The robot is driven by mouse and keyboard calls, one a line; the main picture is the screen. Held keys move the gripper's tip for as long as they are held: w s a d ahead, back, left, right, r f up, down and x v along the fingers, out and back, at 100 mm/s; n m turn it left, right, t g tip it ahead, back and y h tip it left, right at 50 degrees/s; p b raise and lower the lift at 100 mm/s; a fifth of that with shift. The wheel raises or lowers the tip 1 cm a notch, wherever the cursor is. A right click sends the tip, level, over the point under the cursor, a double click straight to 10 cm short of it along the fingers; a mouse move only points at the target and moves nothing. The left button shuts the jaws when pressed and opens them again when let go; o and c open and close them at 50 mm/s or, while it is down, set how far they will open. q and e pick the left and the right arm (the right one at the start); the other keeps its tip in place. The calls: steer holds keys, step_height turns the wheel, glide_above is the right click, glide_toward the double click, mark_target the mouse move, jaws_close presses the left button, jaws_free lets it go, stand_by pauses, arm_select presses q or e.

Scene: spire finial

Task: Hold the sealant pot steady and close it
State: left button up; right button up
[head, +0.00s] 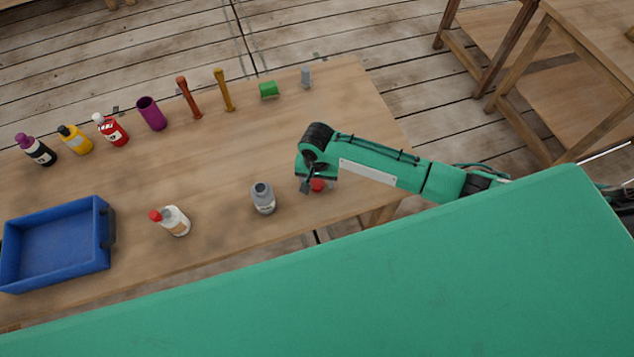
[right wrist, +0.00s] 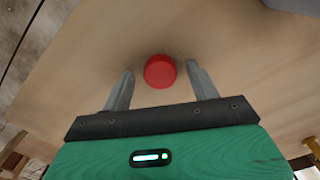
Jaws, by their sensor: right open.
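The sealant pot, which I take to be the grey bottle with a pale label (head: 263,198), stands upright and uncapped near the front edge of the table. A red cap (head: 317,186) lies on the wood to its right. My right gripper (head: 306,186) is over the cap, partly hiding it. In the right wrist view the cap (right wrist: 160,71) lies between the tips of the open fingers (right wrist: 160,82), with a gap on both sides. Part of a grey thing, perhaps the pot, shows at that view's top right corner. My left gripper is not in view.
Along the back stand several bottles, a purple cup (head: 151,113), orange and yellow tools, a green block (head: 269,90) and a small grey item (head: 306,77). The table's middle is clear.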

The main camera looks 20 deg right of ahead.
mark_target(317, 183)
steer(key=c, duration=1.1)
steer(key=shift+o, duration=0.2)
steer(key=shift+r, duration=0.1)
step_height(317, 183, up, 20)
steer(key=b, duration=0.3)
